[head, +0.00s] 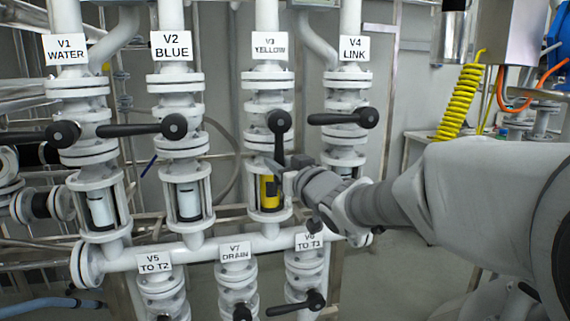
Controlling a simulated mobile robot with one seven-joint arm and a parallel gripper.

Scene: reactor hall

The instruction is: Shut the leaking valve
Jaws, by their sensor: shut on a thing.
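The V3 YELLOW valve has a black lever (279,142) hanging straight down along its white pipe from a round hub. My gripper (278,165) reaches in from the right and is shut on the lower end of this lever. Below it, the V3 sight glass (269,193) shows yellow. The V1 WATER lever (30,137), V2 BLUE lever (130,130) and V4 LINK lever (335,119) lie across their pipes, pointing left. The V6 TO T1 lever (290,308) points left and slightly down. No leak is plainly visible.
A white horizontal manifold pipe (200,254) joins the columns below the sight glasses. The V4 column (345,95) stands close to the right of V3, near my arm. A coiled yellow hose (461,100) hangs at the right. A blue hose (45,305) lies low left.

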